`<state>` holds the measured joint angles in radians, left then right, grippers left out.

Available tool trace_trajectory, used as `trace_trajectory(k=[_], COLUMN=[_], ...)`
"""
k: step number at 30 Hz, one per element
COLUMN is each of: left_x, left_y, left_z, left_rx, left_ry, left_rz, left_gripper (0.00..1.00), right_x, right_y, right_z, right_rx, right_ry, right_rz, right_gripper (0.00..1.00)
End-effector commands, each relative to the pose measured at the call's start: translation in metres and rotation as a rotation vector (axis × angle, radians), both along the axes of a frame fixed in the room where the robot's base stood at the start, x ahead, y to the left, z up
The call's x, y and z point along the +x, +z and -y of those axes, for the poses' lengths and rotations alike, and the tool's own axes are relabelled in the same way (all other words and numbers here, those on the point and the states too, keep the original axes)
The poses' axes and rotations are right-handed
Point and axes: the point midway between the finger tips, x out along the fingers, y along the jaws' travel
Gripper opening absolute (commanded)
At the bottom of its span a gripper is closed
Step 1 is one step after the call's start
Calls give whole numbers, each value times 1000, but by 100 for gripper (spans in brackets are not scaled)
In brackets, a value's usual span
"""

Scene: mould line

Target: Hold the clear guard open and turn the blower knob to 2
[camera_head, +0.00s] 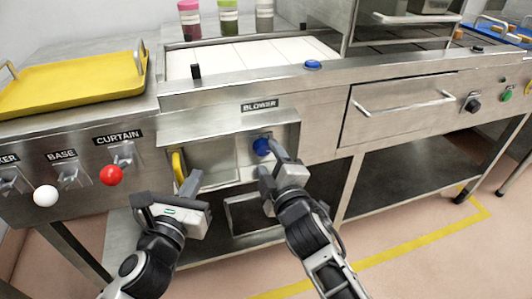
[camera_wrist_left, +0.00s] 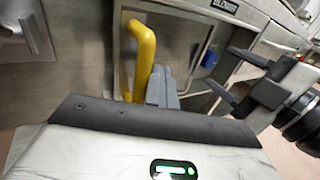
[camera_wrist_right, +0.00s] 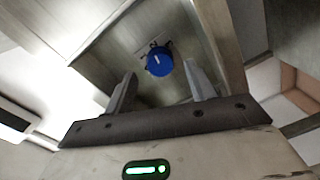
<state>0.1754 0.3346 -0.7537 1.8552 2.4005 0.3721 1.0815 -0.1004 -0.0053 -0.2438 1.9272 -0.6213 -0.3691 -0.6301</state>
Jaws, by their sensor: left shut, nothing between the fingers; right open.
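The BLOWER recess in the steel front holds a blue knob (camera_head: 262,146) on its right side. The knob also shows in the right wrist view (camera_wrist_right: 159,62), with a white mark; its number is unreadable. A yellow handle (camera_head: 178,167) stands at the recess's left side and is large in the left wrist view (camera_wrist_left: 143,50). The clear guard is hard to make out, and I cannot tell its angle. My left gripper (camera_head: 192,180) is shut and empty, its fingers right beside the handle; contact is unclear. My right gripper (camera_head: 272,160) is open, its fingertips short of the knob, which shows between them.
Red (camera_head: 111,175) and white (camera_head: 45,195) ball levers stick out at the left. A yellow tray (camera_head: 75,84) lies on the worktop. A drawer with a bar handle (camera_head: 403,104) is right of the recess. Below are open shelves.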

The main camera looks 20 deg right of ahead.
Motion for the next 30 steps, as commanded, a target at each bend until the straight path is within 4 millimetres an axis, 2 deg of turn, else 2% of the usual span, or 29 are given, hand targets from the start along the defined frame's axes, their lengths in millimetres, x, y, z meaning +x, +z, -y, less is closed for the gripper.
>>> trace_trajectory(k=[1,6,11,20,30], left_x=[1,1,1,1,1], left_y=[0,0,0,0,0], left_z=[-2,-2,-2,-2,-2], left_rx=[3,3,2,2,2], left_ry=[5,5,5,5,5], left_rz=[-1,-1,0,0,0], left_gripper=[0,0,0,0,0], right_x=[-10,-33,-42,-43,-74], right_y=[-1,1,2,2,1], right_z=[0,1,1,1,1], right_rx=[0,1,1,1,5], right_ry=[0,0,0,0,2], right_rz=[-2,-2,0,0,-5], right_gripper=[56,56,56,56,56])
